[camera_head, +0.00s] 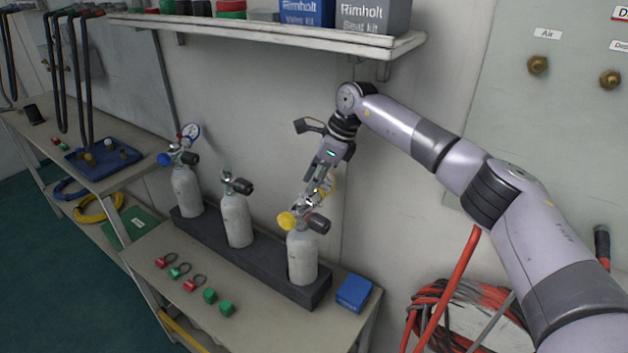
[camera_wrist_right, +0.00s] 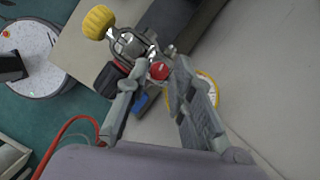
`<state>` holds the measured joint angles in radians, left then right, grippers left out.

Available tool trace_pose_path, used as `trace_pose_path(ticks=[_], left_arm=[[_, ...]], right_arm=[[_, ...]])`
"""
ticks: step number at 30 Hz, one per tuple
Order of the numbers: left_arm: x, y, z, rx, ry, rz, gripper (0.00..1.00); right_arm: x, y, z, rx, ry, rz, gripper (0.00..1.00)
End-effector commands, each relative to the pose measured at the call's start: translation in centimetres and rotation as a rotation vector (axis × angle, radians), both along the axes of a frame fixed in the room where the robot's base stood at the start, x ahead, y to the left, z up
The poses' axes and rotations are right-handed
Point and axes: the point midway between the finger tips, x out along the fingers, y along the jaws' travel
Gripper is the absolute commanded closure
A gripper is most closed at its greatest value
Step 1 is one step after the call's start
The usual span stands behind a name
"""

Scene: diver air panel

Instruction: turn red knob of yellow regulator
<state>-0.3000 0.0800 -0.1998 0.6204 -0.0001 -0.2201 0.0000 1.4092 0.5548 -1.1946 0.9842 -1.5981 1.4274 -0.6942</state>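The yellow regulator sits on the valve of the rightmost grey cylinder (camera_head: 302,258) on the bench. Its yellow knob (camera_head: 287,220) faces left, and it also shows at the top left of the right wrist view (camera_wrist_right: 98,22). The regulator's red knob (camera_wrist_right: 159,70) shows in the right wrist view, between the fingertips of my right gripper (camera_wrist_right: 161,76). In the head view my right gripper (camera_head: 318,188) is just above the regulator and hides the red knob. Its fingers look open around the knob; contact is not clear. The yellow-rimmed gauge (camera_wrist_right: 209,88) is partly behind a finger. My left gripper is not in view.
Two more cylinders stand to the left, one with a blue-knobbed regulator (camera_head: 165,160), in a dark rack (camera_head: 265,267). A blue box (camera_head: 354,293) lies beside the rack. A shelf (camera_head: 270,32) hangs above. Small caps lie in front; a red hose (camera_head: 449,285) is at right.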

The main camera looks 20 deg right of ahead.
Motion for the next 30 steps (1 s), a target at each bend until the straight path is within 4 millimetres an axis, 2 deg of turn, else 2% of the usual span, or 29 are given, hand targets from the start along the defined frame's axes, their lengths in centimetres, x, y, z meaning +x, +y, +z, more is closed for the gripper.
trace_pose_path(ticks=[6, 23, 30], left_arm=[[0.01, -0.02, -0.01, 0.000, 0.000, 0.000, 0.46], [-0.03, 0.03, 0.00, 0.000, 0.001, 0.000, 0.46], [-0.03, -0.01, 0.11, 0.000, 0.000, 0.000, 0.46]], right_arm=[[-0.02, 0.00, -0.05, -0.001, 0.000, 0.000, 0.63], [-0.07, 0.01, -0.10, -0.001, 0.001, -0.017, 0.63], [-0.24, 0.10, -0.07, -0.001, 0.000, -0.173, 0.63]])
